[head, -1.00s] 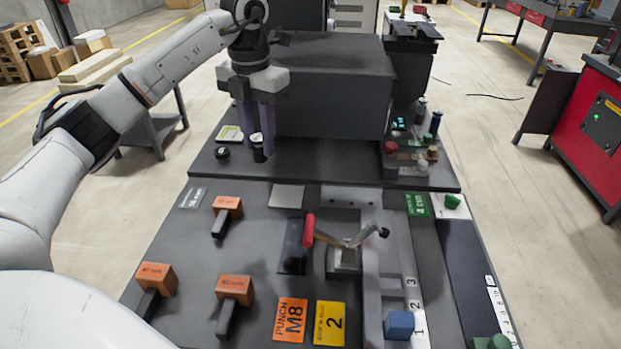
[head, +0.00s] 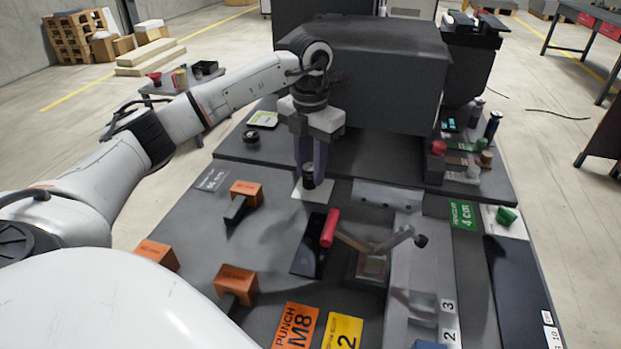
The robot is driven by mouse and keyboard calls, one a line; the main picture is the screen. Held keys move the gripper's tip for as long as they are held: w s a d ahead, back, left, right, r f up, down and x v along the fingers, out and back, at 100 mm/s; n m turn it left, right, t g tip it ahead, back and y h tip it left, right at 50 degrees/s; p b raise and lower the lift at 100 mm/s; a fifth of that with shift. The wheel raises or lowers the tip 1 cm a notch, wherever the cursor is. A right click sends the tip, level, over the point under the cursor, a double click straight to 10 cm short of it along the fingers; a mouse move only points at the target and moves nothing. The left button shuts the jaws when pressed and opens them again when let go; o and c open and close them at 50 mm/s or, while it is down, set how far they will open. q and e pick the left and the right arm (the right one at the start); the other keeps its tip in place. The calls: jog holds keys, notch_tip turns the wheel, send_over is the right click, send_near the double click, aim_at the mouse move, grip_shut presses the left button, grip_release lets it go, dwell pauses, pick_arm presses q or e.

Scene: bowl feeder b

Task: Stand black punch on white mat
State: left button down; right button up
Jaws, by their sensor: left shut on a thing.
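The black punch (head: 308,178) is a small dark cylinder, upright between the fingers of my left gripper (head: 310,165). The gripper points straight down with its purple fingers shut on the punch. The white mat (head: 316,195) is a flat pale square on the grey bench. The punch's lower end shows in front of the mat's back left part. I cannot tell whether it touches the mat or hangs just above it. The fingers and punch hide part of the mat. My right gripper is not in view.
A toggle clamp with a red handle (head: 329,228) stands in front of the mat. Orange-headed hammers (head: 246,193) lie to the left. A large dark box (head: 385,75) stands behind. A round black piece (head: 251,137) sits on the back ledge.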

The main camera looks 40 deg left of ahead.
aim_at(310, 169)
pick_arm(q)
jog(key=shift+f, duration=1.5)
jog(key=shift+f, duration=0.1)
jog(key=c, duration=1.4)
grip_release()
jog(key=shift+f, duration=0.1)
notch_tip(310, 169, up, 12)
jog(key=shift+r+p, duration=0.2)
jog(key=shift+p, duration=0.15)
